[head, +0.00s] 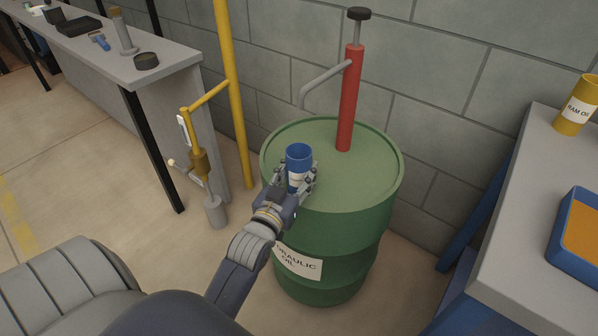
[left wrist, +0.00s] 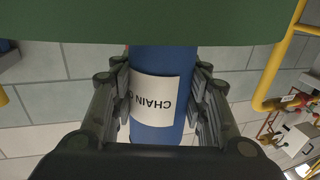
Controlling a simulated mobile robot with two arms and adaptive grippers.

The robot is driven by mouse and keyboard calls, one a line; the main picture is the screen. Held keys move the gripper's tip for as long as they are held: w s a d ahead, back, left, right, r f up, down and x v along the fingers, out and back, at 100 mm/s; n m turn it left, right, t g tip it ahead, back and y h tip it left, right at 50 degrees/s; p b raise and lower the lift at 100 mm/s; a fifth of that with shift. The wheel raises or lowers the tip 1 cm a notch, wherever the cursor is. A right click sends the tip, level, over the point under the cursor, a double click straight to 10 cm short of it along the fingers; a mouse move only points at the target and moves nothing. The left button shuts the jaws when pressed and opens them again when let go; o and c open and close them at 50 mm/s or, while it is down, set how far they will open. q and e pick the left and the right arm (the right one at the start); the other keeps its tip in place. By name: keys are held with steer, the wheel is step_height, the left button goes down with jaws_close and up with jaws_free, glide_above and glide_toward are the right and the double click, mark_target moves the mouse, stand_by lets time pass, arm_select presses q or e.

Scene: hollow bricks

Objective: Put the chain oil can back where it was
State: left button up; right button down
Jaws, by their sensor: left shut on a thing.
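The chain oil can (head: 299,158) is blue with a white label and looks upright in the head view. My left gripper (head: 298,181) is shut on it, at or just above the left part of the green hydraulic oil drum's top (head: 340,190). In the left wrist view the can (left wrist: 160,62) sits between the two fingers of the gripper (left wrist: 160,105), its label reading "CHAIN" upside down. The green drum (left wrist: 180,22) fills the upper part of that view. I cannot tell whether the can's base touches the drum top. My right gripper is not in view.
A red hand pump (head: 350,100) with a grey spout rises from the drum top behind the can. A yellow post (head: 231,90) stands left of the drum. A grey bench (head: 547,220) at right holds a yellow ram oil can (head: 577,105) and a blue tray (head: 562,250).

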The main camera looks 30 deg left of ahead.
arm_select(q)
steer(key=shift+f, duration=0.15)
steer(key=o, duration=1.3)
